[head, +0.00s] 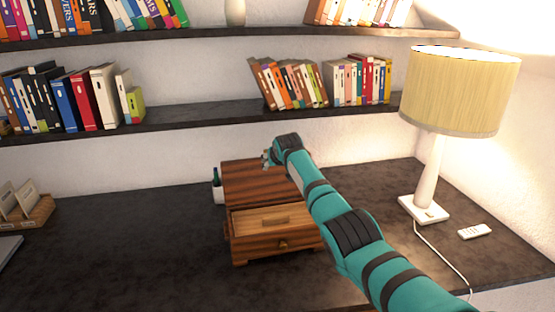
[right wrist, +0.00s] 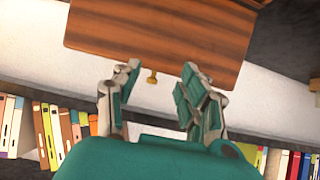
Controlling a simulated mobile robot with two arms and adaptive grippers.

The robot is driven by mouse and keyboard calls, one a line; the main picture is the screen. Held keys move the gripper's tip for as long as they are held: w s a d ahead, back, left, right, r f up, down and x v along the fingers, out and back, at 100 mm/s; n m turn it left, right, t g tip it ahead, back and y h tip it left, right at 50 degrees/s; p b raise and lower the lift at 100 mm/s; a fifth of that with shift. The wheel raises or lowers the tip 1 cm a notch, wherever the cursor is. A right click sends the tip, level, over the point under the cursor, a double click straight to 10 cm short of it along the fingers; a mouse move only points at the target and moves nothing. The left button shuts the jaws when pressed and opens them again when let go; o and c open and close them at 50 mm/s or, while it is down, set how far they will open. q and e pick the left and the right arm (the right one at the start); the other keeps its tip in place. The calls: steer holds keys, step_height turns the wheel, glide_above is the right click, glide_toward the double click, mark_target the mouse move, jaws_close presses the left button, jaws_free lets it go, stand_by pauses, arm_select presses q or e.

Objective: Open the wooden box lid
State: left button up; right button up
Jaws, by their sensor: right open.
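The wooden box (head: 275,243) stands on the dark desk with its top open and its pale inside showing. Its striped brown lid (head: 258,185) is raised and stands up behind the box; it also fills the top of the right wrist view (right wrist: 160,35). A small brass knob (right wrist: 152,77) sticks out from the lid's edge. My right gripper (head: 268,158) is at the lid's upper edge. In the right wrist view its fingers (right wrist: 161,70) are apart, with the knob between them in the picture; I cannot tell whether they touch it. My left gripper is not in view.
A small pot with a dark green top (head: 217,187) stands just left of the lid. A lamp (head: 428,190) and a white remote (head: 475,231) are on the right. A shelf with books (head: 200,118) runs above.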

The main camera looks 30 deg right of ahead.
steer(key=v, duration=1.2)
steer(key=shift+s, duration=0.25)
steer(key=shift+a+r, duration=0.15)
